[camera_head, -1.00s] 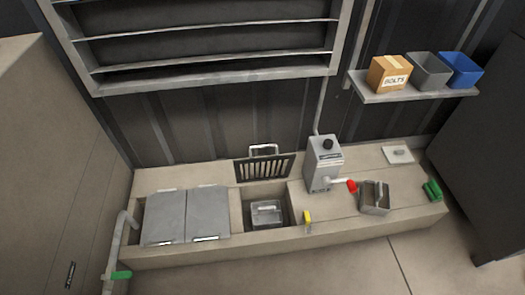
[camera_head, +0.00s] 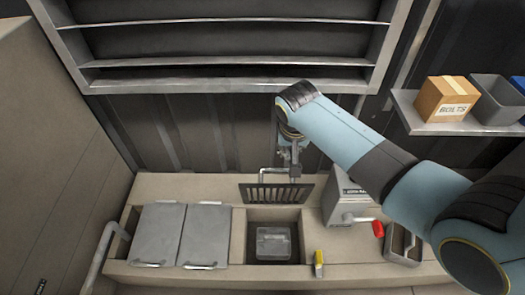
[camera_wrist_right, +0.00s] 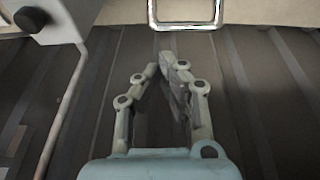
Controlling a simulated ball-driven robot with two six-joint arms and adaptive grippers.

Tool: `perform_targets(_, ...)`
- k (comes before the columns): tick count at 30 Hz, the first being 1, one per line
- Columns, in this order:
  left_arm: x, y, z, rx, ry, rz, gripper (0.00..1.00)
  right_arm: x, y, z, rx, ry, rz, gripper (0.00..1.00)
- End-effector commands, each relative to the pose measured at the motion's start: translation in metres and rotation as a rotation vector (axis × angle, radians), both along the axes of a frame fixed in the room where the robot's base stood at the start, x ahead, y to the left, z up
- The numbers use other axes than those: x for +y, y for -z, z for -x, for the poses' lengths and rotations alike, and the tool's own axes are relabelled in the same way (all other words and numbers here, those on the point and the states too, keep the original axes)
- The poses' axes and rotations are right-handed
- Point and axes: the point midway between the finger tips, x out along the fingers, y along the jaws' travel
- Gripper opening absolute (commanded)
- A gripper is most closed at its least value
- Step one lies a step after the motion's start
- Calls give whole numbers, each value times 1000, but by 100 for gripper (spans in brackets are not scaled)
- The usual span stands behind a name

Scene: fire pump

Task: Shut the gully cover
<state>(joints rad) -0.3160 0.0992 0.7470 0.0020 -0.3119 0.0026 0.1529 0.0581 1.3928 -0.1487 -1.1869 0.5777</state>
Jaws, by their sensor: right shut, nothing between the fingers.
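The gully cover (camera_head: 277,193) is a dark slotted grate that stands raised at the back edge of the square gully opening (camera_head: 248,240). Its pale loop handle (camera_head: 263,172) sticks up behind it and also shows at the top of the right wrist view (camera_wrist_right: 185,22). My right gripper (camera_head: 294,175) hangs pointing down at the right end of the handle, behind the cover. In the right wrist view my right gripper (camera_wrist_right: 170,62) is shut and empty, its tips a little short of the handle. My left gripper is not in view.
A grey metal container (camera_head: 273,243) sits inside the gully. Two grey lids (camera_head: 182,234) lie to the left. A grey box with a red-tipped lever (camera_head: 378,229) stands right, partly behind my arm. A yellow-handled part (camera_head: 319,260) is at the front. A shelf holds a bolts carton (camera_head: 446,99).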

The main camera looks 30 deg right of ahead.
Motion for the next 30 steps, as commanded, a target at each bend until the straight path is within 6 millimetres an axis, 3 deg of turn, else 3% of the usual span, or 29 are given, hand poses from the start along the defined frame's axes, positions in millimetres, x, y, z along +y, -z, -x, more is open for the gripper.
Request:
perform_targets(3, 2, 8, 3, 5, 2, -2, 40, 1, -14, -30, -55, -2, -1, 0)
perform_targets(7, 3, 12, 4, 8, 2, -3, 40, 0, -14, -43, -72, -2, -1, 0)
perform_targets(15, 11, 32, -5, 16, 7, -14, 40, -9, 34, -56, -67, -3, -1, 0)
perform_targets(20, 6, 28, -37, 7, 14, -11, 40, -14, 59, -65, -68, -3, -1, 0)
perform_targets(26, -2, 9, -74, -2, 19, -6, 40, -18, 76, -72, -70, -4, 0, 0)
perform_targets(30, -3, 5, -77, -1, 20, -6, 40, -7, 75, -54, -72, -5, -3, 0)
